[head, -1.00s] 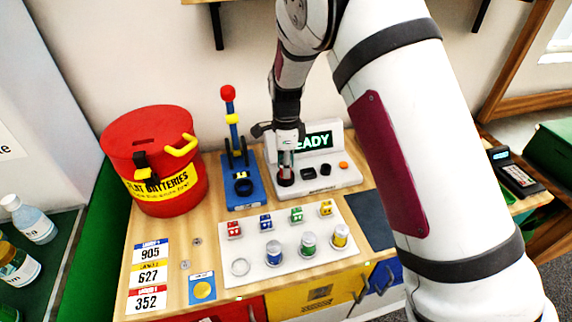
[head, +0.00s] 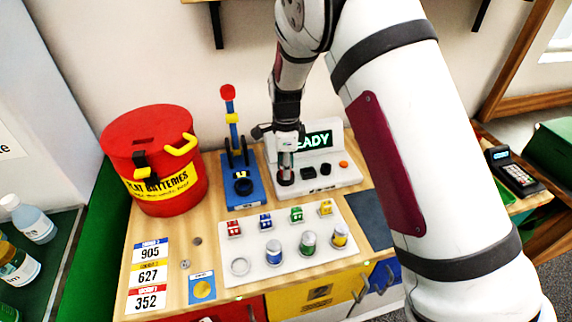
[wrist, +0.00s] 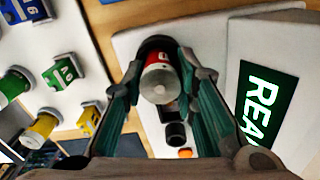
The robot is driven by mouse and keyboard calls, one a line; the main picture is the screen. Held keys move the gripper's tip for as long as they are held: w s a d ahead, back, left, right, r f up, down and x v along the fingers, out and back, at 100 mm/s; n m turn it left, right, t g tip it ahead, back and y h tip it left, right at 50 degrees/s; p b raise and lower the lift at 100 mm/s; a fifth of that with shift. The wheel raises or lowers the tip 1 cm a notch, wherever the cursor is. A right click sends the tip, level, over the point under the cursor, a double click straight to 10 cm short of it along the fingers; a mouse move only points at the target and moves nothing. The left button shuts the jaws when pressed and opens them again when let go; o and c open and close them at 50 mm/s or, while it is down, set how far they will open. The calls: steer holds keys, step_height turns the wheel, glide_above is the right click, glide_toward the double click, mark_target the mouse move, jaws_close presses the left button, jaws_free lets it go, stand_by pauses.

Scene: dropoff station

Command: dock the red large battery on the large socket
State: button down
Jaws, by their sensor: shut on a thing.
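The red large battery (wrist: 160,80), with a silver end cap, is between the fingers of my gripper (wrist: 164,100) in the wrist view. My gripper is shut on it. In the head view the gripper (head: 286,152) points down over the left end of the white charger, at the large socket (head: 286,180). The battery stands upright at the socket's dark ring, which also shows behind it in the wrist view (wrist: 157,42). The fingers partly hide the battery, and I cannot tell how deep it sits.
The charger (head: 335,178) has smaller dark sockets, an orange button and a screen reading READY. A blue lever stand (head: 243,190) stands close on the left. A white tray (head: 290,262) with small and large batteries lies in front. A red bin (head: 150,195) is farther left.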

steer(key=shift+f, duration=0.2)
steer(key=c, duration=1.6)
jaws_free()
steer(key=shift+o, duration=0.2)
steer(key=shift+r+p, duration=1.05)
steer(key=shift+r, duration=4.45)
